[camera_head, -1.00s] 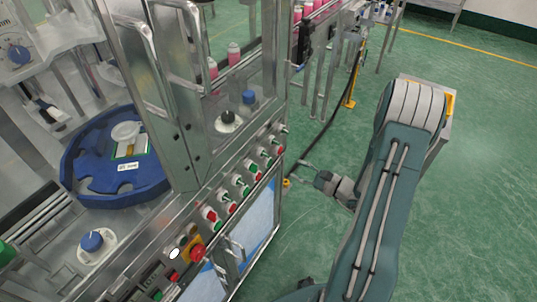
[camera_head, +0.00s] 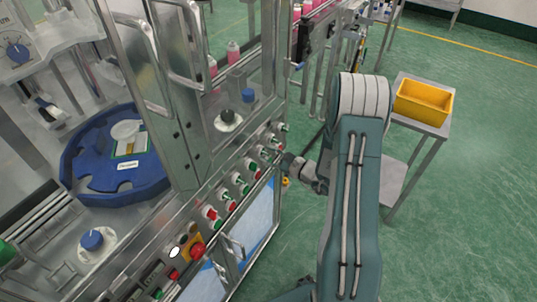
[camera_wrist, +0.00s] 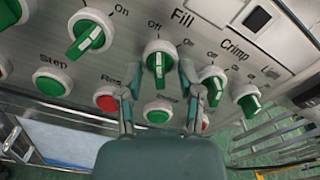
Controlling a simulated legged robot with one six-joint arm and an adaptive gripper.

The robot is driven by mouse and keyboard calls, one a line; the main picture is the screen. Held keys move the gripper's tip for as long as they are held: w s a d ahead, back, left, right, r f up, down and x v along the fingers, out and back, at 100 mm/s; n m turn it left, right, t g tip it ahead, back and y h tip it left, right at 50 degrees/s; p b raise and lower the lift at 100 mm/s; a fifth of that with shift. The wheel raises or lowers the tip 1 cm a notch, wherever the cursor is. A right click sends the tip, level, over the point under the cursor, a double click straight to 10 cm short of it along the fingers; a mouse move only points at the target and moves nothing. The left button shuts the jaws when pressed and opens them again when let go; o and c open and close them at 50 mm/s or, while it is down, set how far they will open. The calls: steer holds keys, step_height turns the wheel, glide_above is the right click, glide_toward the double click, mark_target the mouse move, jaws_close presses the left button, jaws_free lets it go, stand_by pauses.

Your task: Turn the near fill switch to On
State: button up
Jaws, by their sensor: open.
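In the wrist view, a green rotary switch (camera_wrist: 160,62) with a white collar sits on the grey panel under the "Fill" label. Its handle points roughly downward, away from the "On" mark at its upper right. My gripper (camera_wrist: 159,82) is open, with one finger on each side of this switch's handle; I cannot tell whether they touch it. Another green switch (camera_wrist: 89,35), with its own "On" mark, sits to the left. In the head view, my gripper (camera_head: 284,160) is at the machine's front control panel, and its fingertips are hard to make out.
Red (camera_wrist: 107,102) and green (camera_wrist: 157,113) buttons lie just below, near my fingers. The crimp switch (camera_wrist: 212,84) is close on the right. A blue turntable (camera_head: 85,185) is inside the machine. A yellow bin (camera_head: 424,101) stands on a table right of my arm.

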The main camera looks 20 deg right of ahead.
jaws_close()
steer(key=shift+m, duration=0.3)
steer(key=m, duration=1.1)
steer(key=shift+m, duration=0.3)
stand_by(0.3)
jaws_free()
steer(key=shift+w, duration=0.1)
